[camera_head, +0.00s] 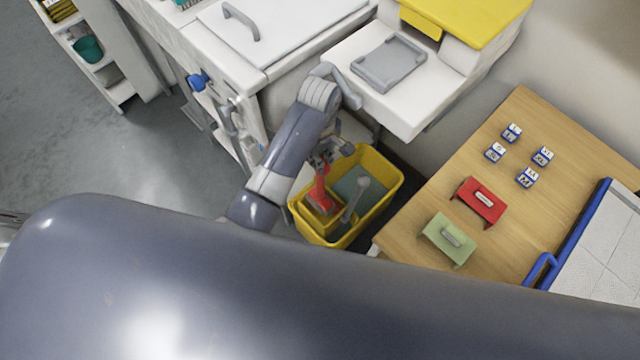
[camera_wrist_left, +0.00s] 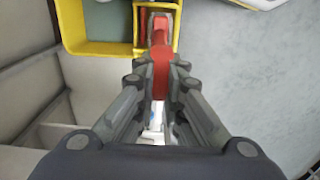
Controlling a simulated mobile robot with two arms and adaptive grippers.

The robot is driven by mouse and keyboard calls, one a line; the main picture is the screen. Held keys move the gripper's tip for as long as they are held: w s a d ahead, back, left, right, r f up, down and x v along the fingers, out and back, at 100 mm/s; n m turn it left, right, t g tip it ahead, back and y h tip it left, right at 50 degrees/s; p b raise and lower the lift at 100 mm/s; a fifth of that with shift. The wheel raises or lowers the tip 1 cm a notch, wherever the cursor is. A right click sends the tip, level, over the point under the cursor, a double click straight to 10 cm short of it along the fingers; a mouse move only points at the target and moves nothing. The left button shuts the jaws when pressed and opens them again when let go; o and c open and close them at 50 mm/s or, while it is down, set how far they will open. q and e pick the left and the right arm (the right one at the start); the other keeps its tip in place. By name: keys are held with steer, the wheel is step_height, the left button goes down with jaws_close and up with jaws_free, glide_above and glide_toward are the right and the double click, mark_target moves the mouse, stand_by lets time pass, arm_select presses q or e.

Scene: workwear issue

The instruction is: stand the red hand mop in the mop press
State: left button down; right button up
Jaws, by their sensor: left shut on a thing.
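The red hand mop (camera_head: 320,190) is upright, its lower end within the outline of the yellow press compartment (camera_head: 306,228) at the near left side of the yellow bucket. I cannot tell whether it touches the bottom. My left gripper (camera_head: 324,160) is above it, shut on the upper part of its red handle. The fingers hide part of the handle. My right gripper is not in view.
A white cabinet (camera_head: 225,50) stands behind left. Open floor (camera_head: 130,150) lies left.

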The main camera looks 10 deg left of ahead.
mark_target(320, 186)
arm_select(q)
step_height(320, 186, down, 11)
steer(key=shift+r+b, duration=0.2)
steer(key=shift+b, duration=0.6)
steer(key=shift+f+b, duration=0.5)
steer(key=shift+f, duration=1.55)
steer(key=shift+f, duration=0.15)
steer(key=c, duration=1.7)
jaws_free()
step_height(320, 186, up, 12)
steer(key=shift+r+p, duration=0.15)
steer(key=shift+p, duration=1.05)
